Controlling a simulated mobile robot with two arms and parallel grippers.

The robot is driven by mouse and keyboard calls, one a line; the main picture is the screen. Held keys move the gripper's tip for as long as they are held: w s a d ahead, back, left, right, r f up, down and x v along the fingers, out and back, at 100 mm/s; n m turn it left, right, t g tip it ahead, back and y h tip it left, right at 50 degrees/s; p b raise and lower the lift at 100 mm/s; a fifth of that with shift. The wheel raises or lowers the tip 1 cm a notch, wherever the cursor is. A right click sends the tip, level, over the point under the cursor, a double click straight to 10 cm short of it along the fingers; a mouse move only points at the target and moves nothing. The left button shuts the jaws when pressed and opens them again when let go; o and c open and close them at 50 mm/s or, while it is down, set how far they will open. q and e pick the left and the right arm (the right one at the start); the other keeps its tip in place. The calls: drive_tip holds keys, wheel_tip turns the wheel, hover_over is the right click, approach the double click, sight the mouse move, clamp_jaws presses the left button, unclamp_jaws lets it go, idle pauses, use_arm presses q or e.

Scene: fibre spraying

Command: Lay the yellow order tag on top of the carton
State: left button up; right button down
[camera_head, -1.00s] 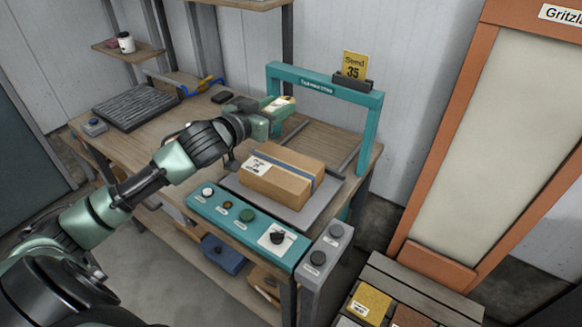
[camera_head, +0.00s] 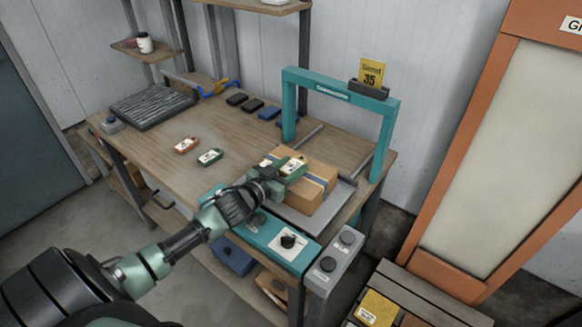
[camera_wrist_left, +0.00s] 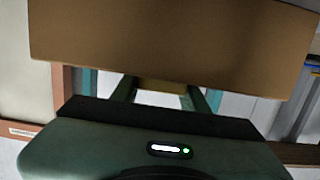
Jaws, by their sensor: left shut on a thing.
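The carton (camera_head: 312,193) is a brown box with a blue strap, sitting on the grey plate under the teal arch. My left gripper (camera_head: 291,168) is shut on a small yellow tag with a white label, and is over or close against the carton's left part. Whether the tag touches the carton is hard to tell. In the left wrist view the carton (camera_wrist_left: 170,40) fills the upper part, with the yellow tag (camera_wrist_left: 160,86) partly visible between my gripper's fingers (camera_wrist_left: 162,98). My right gripper is not in view.
The teal arch (camera_head: 341,90) stands behind the carton. A red tag (camera_head: 186,145) and a green tag (camera_head: 210,157) lie on the bench (camera_head: 160,170). Dark blocks (camera_head: 253,105) lie along the back. A control panel (camera_head: 285,242) runs along the front.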

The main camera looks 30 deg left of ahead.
use_arm(q)
drive_tip(key=shift+f, duration=0.2)
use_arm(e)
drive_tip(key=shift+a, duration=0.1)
use_arm(q)
drive_tip(key=o, duration=1.1)
drive_tip(key=shift+o, duration=1.1)
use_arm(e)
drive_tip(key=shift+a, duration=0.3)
use_arm(q)
drive_tip(key=shift+r, duration=0.25)
drive_tip(key=shift+s+f, duration=0.15)
drive_tip(key=shift+s, duration=0.2)
drive_tip(key=s+r+b, duration=0.1)
drive_tip(key=s+r, duration=0.1)
drive_tip(key=s, duration=0.9)
drive_tip(key=shift+a, duration=0.45)
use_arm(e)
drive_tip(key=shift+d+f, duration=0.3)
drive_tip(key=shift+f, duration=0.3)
use_arm(q)
drive_tip(key=shift+s, duration=0.1)
